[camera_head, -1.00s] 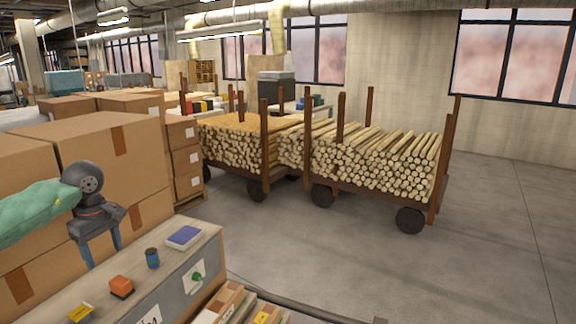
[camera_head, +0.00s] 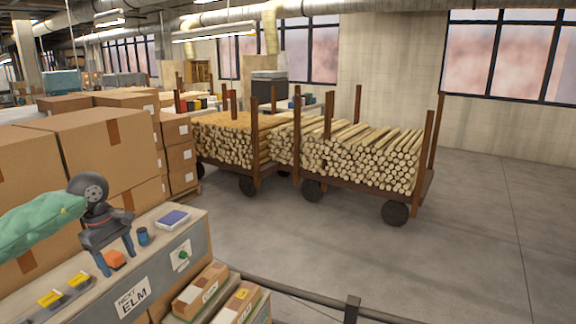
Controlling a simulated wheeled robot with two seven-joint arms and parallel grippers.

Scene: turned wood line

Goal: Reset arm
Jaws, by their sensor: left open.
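My left gripper (camera_head: 117,258) is in the lower left, its arm wrapped in a green sleeve (camera_head: 38,224). Its two blue-grey fingers point down and stand apart. It is over the wooden-topped bench (camera_head: 198,222). An orange block (camera_head: 116,261) shows between the fingertips in the picture; I cannot tell whether they are around it or above it. A dark blue cup (camera_head: 143,237) and a blue book-like item (camera_head: 172,219) are on the bench to the right of the fingers. My right gripper is out of view.
Yellow items (camera_head: 50,298) lie at the bench's near left. Stacked cartons (camera_head: 95,145) stand behind the arm. Boxes (camera_head: 200,290) sit on a rack before the bench, beside a dark rail (camera_head: 320,299). Log carts (camera_head: 350,160) stand beyond; open floor (camera_head: 480,235) lies right.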

